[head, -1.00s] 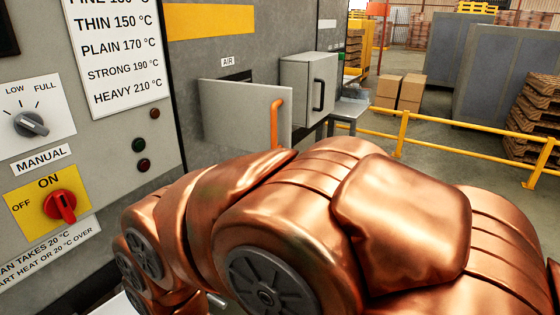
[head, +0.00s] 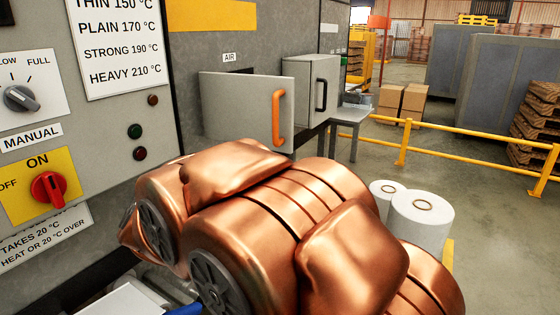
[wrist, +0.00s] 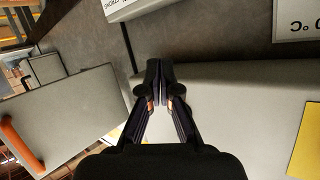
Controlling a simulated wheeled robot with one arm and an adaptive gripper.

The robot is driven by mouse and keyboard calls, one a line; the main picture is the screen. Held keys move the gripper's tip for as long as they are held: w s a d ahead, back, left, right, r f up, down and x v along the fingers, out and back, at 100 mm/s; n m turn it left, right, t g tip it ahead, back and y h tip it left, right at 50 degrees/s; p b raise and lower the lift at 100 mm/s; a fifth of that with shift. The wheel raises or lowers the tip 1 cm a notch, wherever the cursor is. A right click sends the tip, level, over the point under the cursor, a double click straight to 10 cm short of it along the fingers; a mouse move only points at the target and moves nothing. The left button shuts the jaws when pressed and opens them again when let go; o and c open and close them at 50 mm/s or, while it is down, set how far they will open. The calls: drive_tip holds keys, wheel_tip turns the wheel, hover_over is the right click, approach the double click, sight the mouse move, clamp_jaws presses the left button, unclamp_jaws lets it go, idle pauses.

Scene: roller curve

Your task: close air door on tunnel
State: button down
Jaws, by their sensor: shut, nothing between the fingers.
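The air door (head: 238,108) is a flat grey panel with an upright orange handle (head: 278,118) near its right edge. It stands swung out from the grey tunnel wall, below the AIR label (head: 229,58). A narrow dark part of the opening shows above its top edge. In the wrist view the door (wrist: 82,112) lies at the left, with its orange handle (wrist: 20,146) near the left edge. My gripper (wrist: 160,68) is shut and empty, apart from the door, in front of the grey wall. The head view does not show my gripper; my copper-coloured arm fills the lower middle.
A control panel with a red switch (head: 48,188) and a grey dial (head: 20,98) stands at the left. A grey box with a black handle (head: 321,95) is right of the door. White rolls (head: 420,218) and a yellow rail (head: 460,140) stand at the right on open floor.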

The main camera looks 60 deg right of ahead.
drive_tip(key=s+d+r+m+g+h+b, duration=0.1)
drive_tip(key=s+d+m+g+h, duration=0.15)
drive_tip(key=d, duration=0.35)
drive_tip(key=s+d+m+g+h+b, duration=0.1)
drive_tip(key=s+d+m+h, duration=0.1)
drive_tip(key=s+d+h, duration=0.3)
drive_tip(key=m+g+h+b, duration=0.1)
drive_tip(key=m+g+h, duration=0.25)
drive_tip(key=g, duration=0.25)
approach(286, 149)
drive_tip(key=shift+w+d+r+b, duration=0.15)
drive_tip(key=shift+w+d, duration=0.1)
drive_tip(key=shift+d, duration=1.55)
drive_tip(key=shift+w+d+f+b, duration=0.15)
drive_tip(key=shift+w+d, duration=0.15)
drive_tip(key=shift+d, duration=1.5)
drive_tip(key=shift+r, duration=0.1)
